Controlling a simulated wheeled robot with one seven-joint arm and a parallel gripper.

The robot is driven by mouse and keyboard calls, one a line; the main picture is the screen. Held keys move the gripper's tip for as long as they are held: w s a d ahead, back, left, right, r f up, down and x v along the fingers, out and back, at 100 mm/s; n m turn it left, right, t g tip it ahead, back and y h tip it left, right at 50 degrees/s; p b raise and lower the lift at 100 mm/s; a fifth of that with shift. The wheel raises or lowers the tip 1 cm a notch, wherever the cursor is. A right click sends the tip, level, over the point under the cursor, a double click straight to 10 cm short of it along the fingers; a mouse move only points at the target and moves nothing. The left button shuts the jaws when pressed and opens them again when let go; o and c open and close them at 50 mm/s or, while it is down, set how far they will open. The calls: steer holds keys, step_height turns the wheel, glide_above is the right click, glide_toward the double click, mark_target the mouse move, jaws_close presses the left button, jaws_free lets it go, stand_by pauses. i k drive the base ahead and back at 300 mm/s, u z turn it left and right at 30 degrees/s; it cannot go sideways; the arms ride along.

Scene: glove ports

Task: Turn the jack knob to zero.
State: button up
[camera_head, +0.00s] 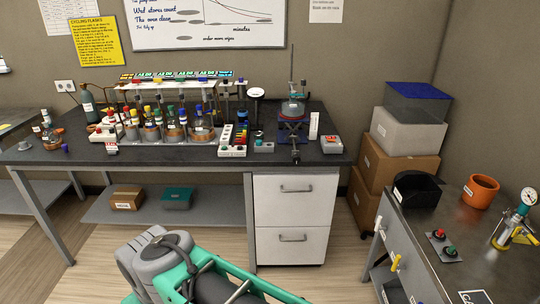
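A lab jack (291,133) with blue plates stands toward the right end of the black bench. A flask (292,109) with grey contents sits on top of it, beside a thin upright rod. A small dark part (296,154), perhaps the jack knob, sticks out at the jack's front near the bench edge. Its setting is too small to read. A white upright strip (314,126) stands just right of the jack. My grey and teal arm crosses the bottom of the picture, well short of the bench. My gripper's fingertips do not show.
The black bench (200,155) holds bottles, flasks and a rack left of the jack. White drawers (292,215) are below. A metal side table (432,242) and stacked boxes are at right. Floor before the drawers is partly clear.

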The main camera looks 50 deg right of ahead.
mark_target(296, 158)
steer(key=z, duration=0.45)
steer(key=i, duration=0.85)
steer(key=z, duration=0.75)
